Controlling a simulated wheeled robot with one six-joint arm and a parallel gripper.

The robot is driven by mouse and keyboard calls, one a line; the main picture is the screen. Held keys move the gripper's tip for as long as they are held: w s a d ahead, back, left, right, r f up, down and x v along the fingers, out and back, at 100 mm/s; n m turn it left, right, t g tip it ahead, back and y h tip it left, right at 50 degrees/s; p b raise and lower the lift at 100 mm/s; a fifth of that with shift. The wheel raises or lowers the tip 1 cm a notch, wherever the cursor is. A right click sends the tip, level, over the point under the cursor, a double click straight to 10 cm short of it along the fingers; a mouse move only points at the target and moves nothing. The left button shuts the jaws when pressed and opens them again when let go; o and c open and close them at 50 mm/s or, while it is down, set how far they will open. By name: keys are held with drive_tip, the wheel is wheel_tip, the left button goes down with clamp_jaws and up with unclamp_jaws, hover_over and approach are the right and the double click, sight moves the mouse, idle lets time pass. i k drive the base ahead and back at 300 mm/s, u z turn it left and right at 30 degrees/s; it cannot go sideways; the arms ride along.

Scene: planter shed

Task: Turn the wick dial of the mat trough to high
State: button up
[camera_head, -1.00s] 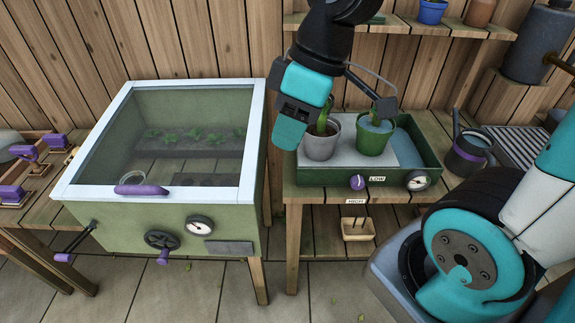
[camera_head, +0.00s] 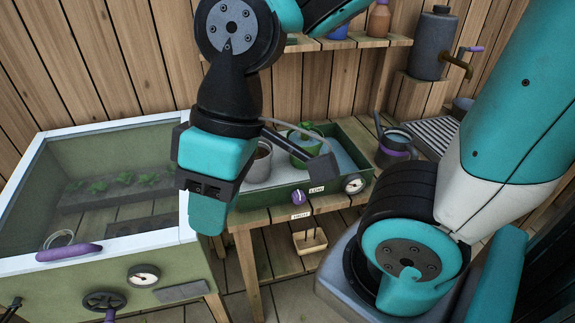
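The mat trough (camera_head: 345,142) is a green tray on a wooden bench, holding a pale mat. Its purple wick dial (camera_head: 298,197) is on the front wall, with a LOW label (camera_head: 317,189) to its right and a HIGH label (camera_head: 300,216) below it. A light mark shows on the dial, but it is too small to read its setting surely. My gripper (camera_head: 250,158) hangs in front of the trough's left end, up and left of the dial and apart from it.
A grey pot (camera_head: 258,165) and a green pot (camera_head: 304,152) stand on the mat. A round gauge (camera_head: 353,184) is right of the dial. A glazed green cold frame (camera_head: 60,262) with a purple handle stands left. A watering can (camera_head: 396,146) is right of the trough.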

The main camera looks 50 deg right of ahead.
sight(297, 196)
drive_tip(key=z, duration=4.1)
drive_tip(key=k, duration=1.55)
drive_tip(key=u, duration=1.3)
